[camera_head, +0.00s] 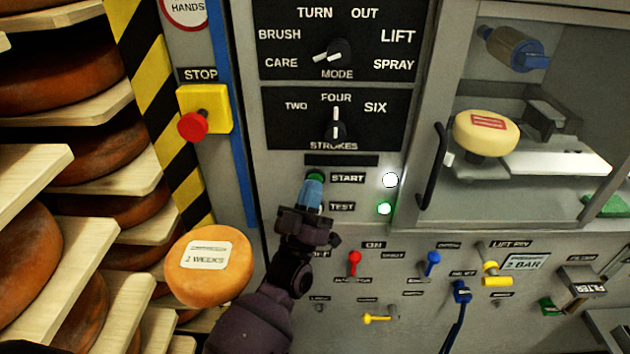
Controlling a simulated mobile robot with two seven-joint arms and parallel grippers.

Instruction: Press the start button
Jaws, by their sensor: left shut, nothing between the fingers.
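The green start button (317,177) sits on the grey control panel, just left of the START label (348,179). My left gripper (312,192) is shut, with nothing between its fingers. Its blue fingertips point up at the button and cover the button's lower part. I cannot tell whether the tips touch it or stop just short. The TEST label (342,207) is to the right of the fingers, and whatever control lies beside it is hidden behind my gripper. My right gripper is not in view.
A red stop knob (193,126) on a yellow box is at upper left. Wooden shelves with cheese wheels (28,262) fill the left side. A cheese labelled 2 WEEKS (208,266) is left of my arm. A cabinet handle (432,180) and small levers (354,260) are to the right.

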